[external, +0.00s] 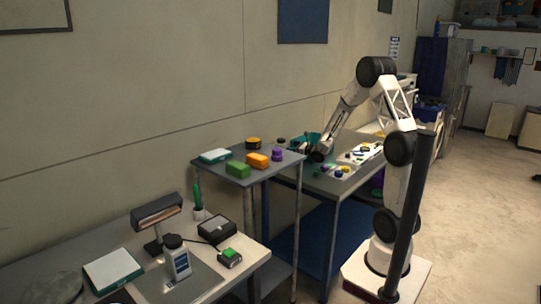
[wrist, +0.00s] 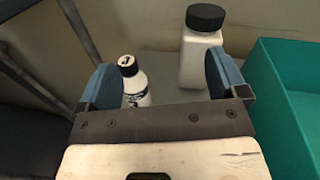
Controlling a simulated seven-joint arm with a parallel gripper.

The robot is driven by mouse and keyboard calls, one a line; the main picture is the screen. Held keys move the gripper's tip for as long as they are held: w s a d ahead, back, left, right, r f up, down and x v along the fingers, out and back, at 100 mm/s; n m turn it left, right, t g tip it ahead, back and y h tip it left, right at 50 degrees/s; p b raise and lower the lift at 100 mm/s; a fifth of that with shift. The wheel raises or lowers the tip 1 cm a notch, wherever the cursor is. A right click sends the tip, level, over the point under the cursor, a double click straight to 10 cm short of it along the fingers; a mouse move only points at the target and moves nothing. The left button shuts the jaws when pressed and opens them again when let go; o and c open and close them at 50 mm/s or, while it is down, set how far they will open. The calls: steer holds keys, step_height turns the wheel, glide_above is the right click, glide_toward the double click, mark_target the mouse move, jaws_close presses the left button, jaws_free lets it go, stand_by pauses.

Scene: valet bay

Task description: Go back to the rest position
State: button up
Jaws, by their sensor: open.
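My gripper (external: 312,152) is at the far workbench (external: 335,186), low beside the teal bin (external: 301,140), with my arm bent down towards it. In the wrist view my gripper (wrist: 165,82) has its two blue fingertips wide apart. A small white bottle with a dark cap (wrist: 135,86) stands beyond and between the fingers, nearer the left one. A larger white bottle with a black lid (wrist: 198,55) stands behind, towards the right finger. I see nothing held between the fingers.
The teal bin also shows at the right of the wrist view (wrist: 268,110). A small raised table (external: 222,173) with green and orange blocks stands left of the workbench. The floor at right is clear.

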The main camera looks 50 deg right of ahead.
steer(key=s+a+r+n+g+y, duration=0.2)
steer(key=s+a+r+n+g, duration=0.1)
steer(key=s+a+r+n, duration=0.2)
steer(key=s+a+r+n+g+y, duration=0.2)
steer(key=s+a+r+n+g, duration=0.1)
steer(key=s+a+r+n, duration=0.2)
steer(key=s+a+r+n+g+y, duration=0.3)
steer(key=s+a+r+n, duration=0.2)
steer(key=s+a+n, duration=0.2)
steer(key=shift+s+a+n+g, duration=0.3)
steer(key=shift+s+a+g, duration=0.15)
steer(key=shift+a, duration=0.2)
steer(key=s+a+f+n+g+h, duration=0.1)
steer(key=s+n+h, duration=0.4)
steer(key=s, duration=0.8)
steer(key=s+a+f+n+g+h, duration=0.2)
steer(key=s+n+g+h, duration=0.2)
steer(key=s+n, duration=0.5)
steer(key=s+h, duration=0.1)
steer(key=s, duration=0.3)
steer(key=shift+f+n, duration=0.15)
steer(key=shift+n, duration=0.15)
